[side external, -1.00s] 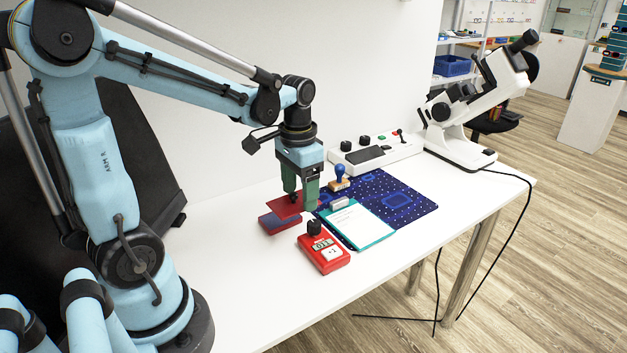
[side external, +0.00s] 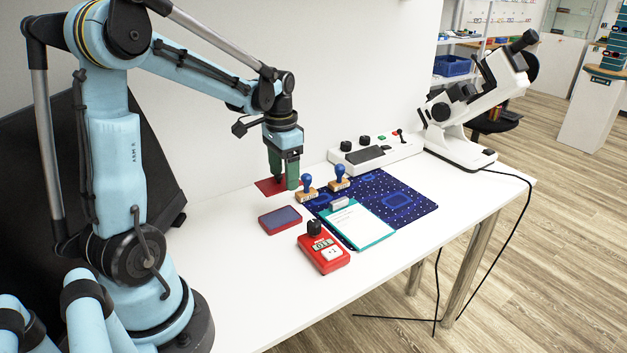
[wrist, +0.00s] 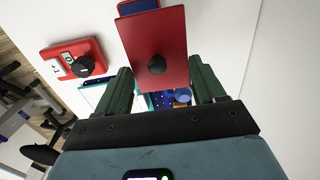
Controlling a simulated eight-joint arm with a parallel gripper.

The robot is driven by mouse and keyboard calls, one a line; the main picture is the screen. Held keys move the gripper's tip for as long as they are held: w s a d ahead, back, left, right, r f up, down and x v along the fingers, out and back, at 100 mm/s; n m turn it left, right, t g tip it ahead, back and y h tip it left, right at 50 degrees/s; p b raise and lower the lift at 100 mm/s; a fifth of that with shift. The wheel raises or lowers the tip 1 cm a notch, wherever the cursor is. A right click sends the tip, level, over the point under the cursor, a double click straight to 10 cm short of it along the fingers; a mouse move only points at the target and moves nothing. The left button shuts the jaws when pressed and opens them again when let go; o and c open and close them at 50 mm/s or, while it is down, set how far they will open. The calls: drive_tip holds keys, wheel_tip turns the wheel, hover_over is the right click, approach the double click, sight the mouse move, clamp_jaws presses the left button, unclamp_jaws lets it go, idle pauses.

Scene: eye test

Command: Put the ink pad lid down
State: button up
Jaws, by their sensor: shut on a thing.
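The ink pad lid (side external: 268,187) is a flat red plate at my gripper (side external: 283,182), behind the ink pad. In the wrist view the lid (wrist: 155,40) shows a round black knob and lies at the tips of the two green fingers (wrist: 163,80). My gripper is shut on the lid. The side view does not show clearly whether the lid touches the table. The ink pad (side external: 281,219) sits uncovered on the table, red with a dark blue top. Part of it (wrist: 137,6) shows beyond the lid in the wrist view.
Two blue-handled stamps (side external: 308,188) (side external: 339,178) stand right of my gripper. A red meter (side external: 324,254), a clipboard (side external: 357,226) and a dark blue mat (side external: 405,200) lie nearer and right. A white control box (side external: 375,155) stands behind. The table left of the pad is clear.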

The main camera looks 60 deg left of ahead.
hover_over(267, 200)
wheel_tip(267, 200, down, 5)
drive_tip(key=shift+r, duration=0.1)
drive_tip(key=shift+f, duration=2.05)
drive_tip(key=shift+f, duration=0.1)
drive_tip(key=o, duration=1)
